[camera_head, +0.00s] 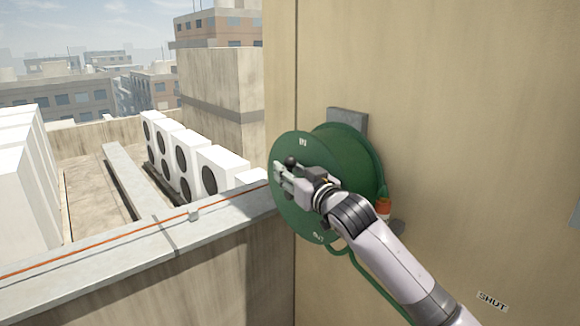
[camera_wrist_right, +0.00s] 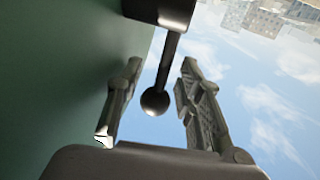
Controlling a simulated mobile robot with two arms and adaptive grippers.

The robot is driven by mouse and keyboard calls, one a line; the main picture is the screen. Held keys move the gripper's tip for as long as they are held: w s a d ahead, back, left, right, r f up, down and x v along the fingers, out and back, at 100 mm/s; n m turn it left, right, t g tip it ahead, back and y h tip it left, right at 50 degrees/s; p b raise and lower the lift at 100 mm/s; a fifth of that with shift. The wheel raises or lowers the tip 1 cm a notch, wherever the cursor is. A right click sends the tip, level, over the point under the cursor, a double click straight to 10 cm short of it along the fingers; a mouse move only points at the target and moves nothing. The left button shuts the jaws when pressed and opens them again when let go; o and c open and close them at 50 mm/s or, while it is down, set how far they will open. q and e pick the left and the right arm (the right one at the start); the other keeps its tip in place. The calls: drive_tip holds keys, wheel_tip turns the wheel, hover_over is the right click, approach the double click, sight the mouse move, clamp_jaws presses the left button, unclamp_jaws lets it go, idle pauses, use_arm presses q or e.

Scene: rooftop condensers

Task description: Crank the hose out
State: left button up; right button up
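A green hose reel (camera_head: 350,148) is mounted on the tan wall, with IN marked near the top of its front disc and OUT near the bottom. A dark ball knob (camera_head: 291,160) of the crank shows at my right gripper (camera_head: 281,178), in front of the disc. In the right wrist view the knob (camera_wrist_right: 155,102) hangs on a dark stem between the two spread fingers. Gaps show on both sides, so the gripper is open around it. The green hose (camera_head: 370,274) runs down from the reel, partly behind my right arm. My left gripper is out of view.
An orange-tipped fitting (camera_head: 383,207) sits at the reel's right side. A SHUT label (camera_head: 492,301) is low on the wall. A concrete parapet (camera_head: 120,248) with an orange line lies left; white condensers (camera_head: 222,170) stand beyond it.

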drive_tip(key=shift+w+a, duration=0.1)
drive_tip(key=shift+w, duration=0.05)
drive_tip(key=shift+c, duration=0.5)
drive_tip(key=c, duration=0.7)
clamp_jaws()
drive_tip(key=shift+r, duration=0.2)
